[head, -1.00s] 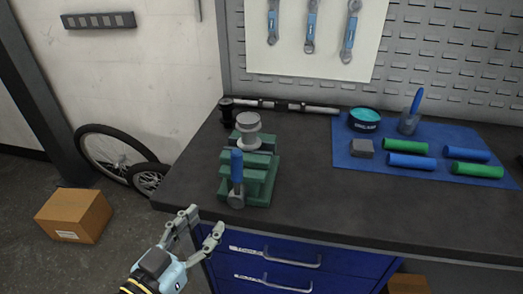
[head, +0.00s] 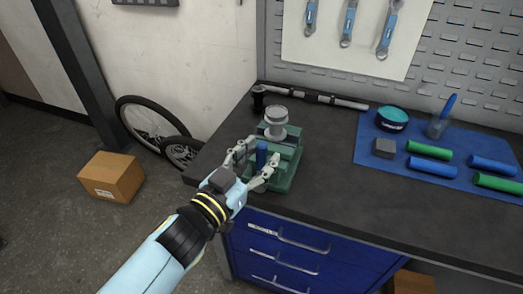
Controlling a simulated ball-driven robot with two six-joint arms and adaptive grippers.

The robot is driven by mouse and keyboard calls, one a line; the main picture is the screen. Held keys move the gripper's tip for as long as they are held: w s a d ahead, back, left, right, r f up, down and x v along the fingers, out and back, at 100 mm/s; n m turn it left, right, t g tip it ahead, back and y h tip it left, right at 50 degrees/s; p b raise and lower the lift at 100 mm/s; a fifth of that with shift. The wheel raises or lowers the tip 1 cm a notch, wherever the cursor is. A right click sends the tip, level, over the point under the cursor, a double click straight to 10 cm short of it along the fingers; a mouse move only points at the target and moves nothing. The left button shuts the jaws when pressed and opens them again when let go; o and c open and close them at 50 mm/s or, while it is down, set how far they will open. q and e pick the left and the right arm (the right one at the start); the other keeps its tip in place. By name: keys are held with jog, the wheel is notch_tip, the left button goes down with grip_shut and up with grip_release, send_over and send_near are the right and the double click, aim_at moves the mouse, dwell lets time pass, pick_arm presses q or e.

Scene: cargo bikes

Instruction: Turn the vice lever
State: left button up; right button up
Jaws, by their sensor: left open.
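The green vice (head: 286,165) stands on the dark workbench near its left front corner, with a round grey metal part (head: 276,122) on top. Its lever with a blue grip (head: 261,155) stands upright at the front of the vice. My left gripper (head: 257,164) is open at the lever, with one finger on each side of the blue grip. I cannot tell whether the fingers touch it. The lower end of the lever is partly hidden behind the gripper. My right gripper is not in view.
A blue mat (head: 375,150) on the right holds green and blue rolls, a grey block (head: 384,147), a teal-topped tin (head: 391,119) and a cup. A metal bar (head: 325,98) lies behind the vice. A cardboard box (head: 111,177) and wheels are at the left.

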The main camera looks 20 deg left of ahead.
pick_arm(q)
jog(key=shift+w+d, duration=0.2)
jog(key=shift+w, duration=0.4)
grip_shut()
jog(key=shift+f, duration=0.1)
